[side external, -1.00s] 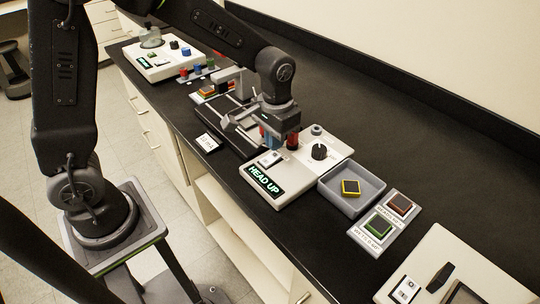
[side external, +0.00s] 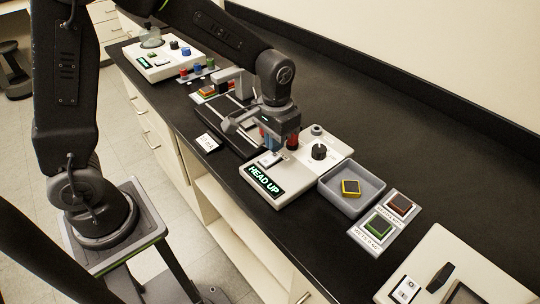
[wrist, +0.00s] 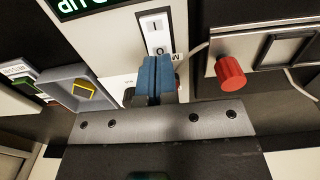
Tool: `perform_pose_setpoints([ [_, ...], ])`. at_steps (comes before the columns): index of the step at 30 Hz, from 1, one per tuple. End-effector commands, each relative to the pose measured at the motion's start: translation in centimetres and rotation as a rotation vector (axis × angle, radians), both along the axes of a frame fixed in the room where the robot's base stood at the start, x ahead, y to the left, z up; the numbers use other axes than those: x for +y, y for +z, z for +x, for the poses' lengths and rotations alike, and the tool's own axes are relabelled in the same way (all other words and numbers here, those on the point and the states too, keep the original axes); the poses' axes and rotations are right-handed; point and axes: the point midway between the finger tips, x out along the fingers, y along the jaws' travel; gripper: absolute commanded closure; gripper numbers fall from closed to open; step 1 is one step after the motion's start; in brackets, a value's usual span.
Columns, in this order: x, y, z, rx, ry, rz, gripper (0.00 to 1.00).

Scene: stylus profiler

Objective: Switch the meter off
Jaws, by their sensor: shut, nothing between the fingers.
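A white console (side external: 331,158) has a lit display (side external: 265,181) reading "HEAD UP", a black knob (side external: 319,151) and a white rocker switch (side external: 269,160). In the wrist view the switch (wrist: 155,33) shows marks I and O. My gripper (side external: 273,148) is over the switch end of the console. In the wrist view its blue fingertips (wrist: 154,62) are together and empty, by the O end of the switch and hiding part of the console. I cannot tell whether they touch the switch or which way it is set.
A grey tray (side external: 336,198) holding a yellow-edged block (side external: 351,187) stands right of the console. Further right are two label plates (side external: 369,228) with blocks and another white unit (side external: 437,250) with a switch. A red knob (wrist: 230,74) is near my fingers.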

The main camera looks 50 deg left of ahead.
Motion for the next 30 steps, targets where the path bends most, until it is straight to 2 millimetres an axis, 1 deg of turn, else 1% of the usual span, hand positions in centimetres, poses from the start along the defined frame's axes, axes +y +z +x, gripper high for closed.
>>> perform_pose_setpoints([
  [30,0.0,-1.5,0.0,0.001,0.0,0.0,1.0],
])
